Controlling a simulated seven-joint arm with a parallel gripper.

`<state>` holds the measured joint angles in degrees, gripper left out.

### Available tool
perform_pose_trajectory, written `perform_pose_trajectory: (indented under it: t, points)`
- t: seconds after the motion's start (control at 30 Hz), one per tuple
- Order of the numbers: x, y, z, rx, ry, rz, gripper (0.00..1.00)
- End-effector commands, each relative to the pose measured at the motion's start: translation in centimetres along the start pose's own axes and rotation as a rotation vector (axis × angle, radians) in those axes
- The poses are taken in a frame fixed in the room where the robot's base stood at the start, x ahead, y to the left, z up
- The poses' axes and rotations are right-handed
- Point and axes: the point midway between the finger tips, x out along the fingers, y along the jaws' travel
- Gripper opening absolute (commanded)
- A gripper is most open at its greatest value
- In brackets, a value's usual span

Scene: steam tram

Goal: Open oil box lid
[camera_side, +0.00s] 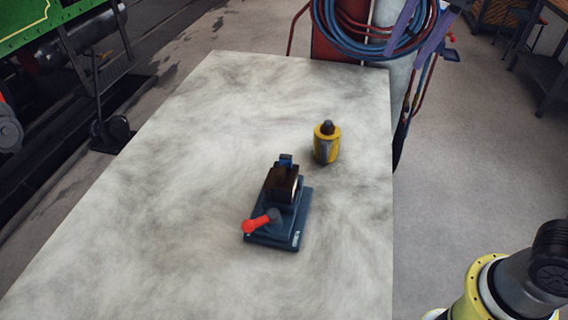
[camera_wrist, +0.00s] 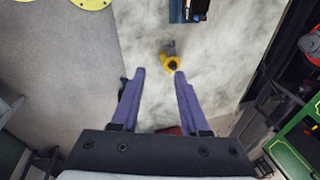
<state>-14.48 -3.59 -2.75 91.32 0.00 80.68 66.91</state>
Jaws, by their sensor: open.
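A dark blue device with a red lever (camera_side: 262,221) stands on the table; I take it for the oil box (camera_side: 304,205). A dark brown block (camera_side: 282,183) with a small blue tab sits on its upper part. I cannot tell which part is the lid or how it stands. In the wrist view the oil box (camera_wrist: 176,10) is cut off by the top edge. My gripper (camera_wrist: 160,72) is open and empty, its purple fingers apart. In the side view my gripper (camera_side: 405,55) is high at the top right, away from the oil box.
A yellow can (camera_side: 327,147) with a dark cap stands just behind the oil box; in the wrist view the yellow can (camera_wrist: 171,66) appears between the fingertips. The mottled table (camera_side: 150,190) is otherwise clear. Coiled hoses (camera_side: 350,35) hang beyond its back edge.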

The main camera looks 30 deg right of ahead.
Motion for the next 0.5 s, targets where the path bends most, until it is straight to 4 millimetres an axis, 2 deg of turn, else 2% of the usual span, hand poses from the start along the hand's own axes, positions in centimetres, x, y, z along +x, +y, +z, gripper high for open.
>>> perform_pose_trajectory:
  t: [0.03, 0.1, 0.3, 0.4, 0.5]
  points:
    - [0.8, -2.2, 0.3, 0.01, -0.017, 0.022, 0.45]
    - [1.9, -4.8, 0.8, 0.026, -0.035, 0.049, 0.45]
    - [6.7, -11.4, 3.9, -0.006, -0.076, 0.128, 0.45]
    - [9.3, -13.5, 5.6, -0.052, -0.09, 0.158, 0.45]
    - [11.6, -14.4, 7.2, -0.086, -0.102, 0.193, 0.45]
